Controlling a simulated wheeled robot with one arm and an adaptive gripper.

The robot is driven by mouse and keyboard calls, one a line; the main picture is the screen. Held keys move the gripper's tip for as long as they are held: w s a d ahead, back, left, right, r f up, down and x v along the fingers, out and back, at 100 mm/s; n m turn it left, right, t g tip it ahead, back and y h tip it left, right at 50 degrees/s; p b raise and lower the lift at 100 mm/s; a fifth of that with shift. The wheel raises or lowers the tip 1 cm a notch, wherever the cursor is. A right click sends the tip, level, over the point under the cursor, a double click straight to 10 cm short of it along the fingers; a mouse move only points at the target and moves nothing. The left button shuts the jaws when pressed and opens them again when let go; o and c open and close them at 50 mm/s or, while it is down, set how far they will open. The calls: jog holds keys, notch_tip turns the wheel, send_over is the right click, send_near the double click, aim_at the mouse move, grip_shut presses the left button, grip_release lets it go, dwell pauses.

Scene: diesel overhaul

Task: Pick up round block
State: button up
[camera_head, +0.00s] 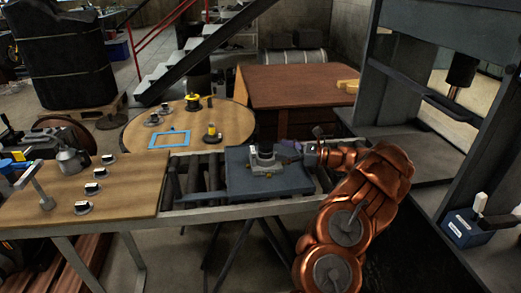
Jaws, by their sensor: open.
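A dark grey round block (264,158) with a lighter top stands on a blue-grey plate (240,182) at the middle of the bench. Its lower part merges with a grey fixture around it, so I cannot tell whether it is seated in it. My gripper (306,154), at the end of my copper-coloured arm, is just right of the block, low over the plate's right side. It is open and appears apart from the block. The fingers are small and partly hidden by the wrist.
A wooden board (125,190) at left carries several small round pieces and a grey pitcher-like part (72,160). A round wooden table (232,122) with a blue frame (169,138) stands behind. A press frame (480,120) and a blue box (463,228) are at right.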

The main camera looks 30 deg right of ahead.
aim_at(266, 144)
jog(key=shift+d+f, duration=0.2)
jog(key=shift+d, duration=0.3)
jog(key=shift+w, duration=0.2)
jog(key=x, duration=0.2)
jog(key=p+x, duration=0.1)
jog(key=x, duration=0.1)
jog(key=p+x, duration=0.1)
jog(key=x, duration=0.1)
jog(key=shift+w+d+r, duration=0.2)
jog(key=shift+w+d, duration=0.1)
jog(key=shift+w+a+f+p, duration=0.1)
jog(key=shift+w+a+p, duration=0.2)
jog(key=shift+w+a, duration=0.1)
jog(key=shift+c, duration=0.3)
jog(key=shift+d, duration=0.1)
grip_shut()
